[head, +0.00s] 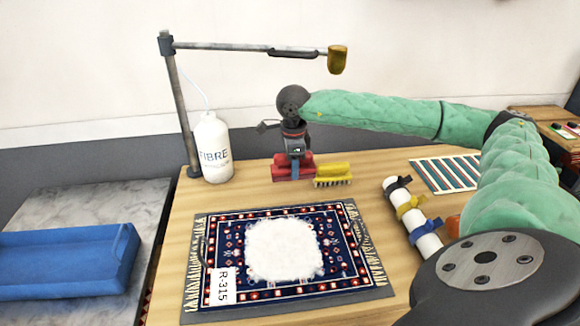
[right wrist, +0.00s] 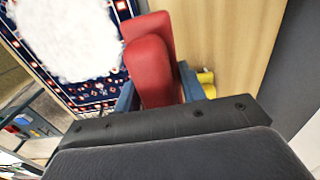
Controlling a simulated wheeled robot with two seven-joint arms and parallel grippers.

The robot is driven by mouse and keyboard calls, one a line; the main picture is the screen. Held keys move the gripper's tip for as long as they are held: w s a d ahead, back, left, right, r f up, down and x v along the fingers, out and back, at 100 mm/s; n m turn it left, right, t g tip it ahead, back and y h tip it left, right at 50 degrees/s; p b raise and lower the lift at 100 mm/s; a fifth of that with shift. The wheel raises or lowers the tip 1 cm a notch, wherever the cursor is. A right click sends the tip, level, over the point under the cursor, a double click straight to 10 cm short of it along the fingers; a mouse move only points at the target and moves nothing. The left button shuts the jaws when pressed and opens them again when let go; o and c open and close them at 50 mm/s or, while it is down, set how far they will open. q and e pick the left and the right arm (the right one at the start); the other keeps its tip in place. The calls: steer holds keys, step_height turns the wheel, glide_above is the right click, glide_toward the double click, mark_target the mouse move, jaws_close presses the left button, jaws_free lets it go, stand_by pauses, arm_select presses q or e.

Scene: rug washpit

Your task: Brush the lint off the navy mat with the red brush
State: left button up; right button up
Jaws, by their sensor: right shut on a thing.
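The navy mat (head: 352,250) lies flat on a wooden table in the head view, with a patterned border and pale fringes at its short ends. A thick white patch of lint (head: 284,250) covers its middle. My right gripper (head: 294,168) is shut on the red brush (head: 282,173) beyond the mat's far edge. In the right wrist view the red brush (right wrist: 148,65) sits between the blue fingers, with the mat and lint behind it. The brush's bristles are hidden. My left gripper is not in view.
A yellow brush (head: 333,172) lies close beside the red one. A white FIBRE bottle (head: 213,148) and a lamp post (head: 180,105) stand at the back left. A strapped white roll (head: 412,215) and striped mat (head: 447,173) lie right. A blue tray (head: 65,262) sits left.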

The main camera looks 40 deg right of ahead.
steer(key=o, duration=0.3)
steer(key=shift+r, duration=0.1)
steer(key=shift+c, duration=0.6)
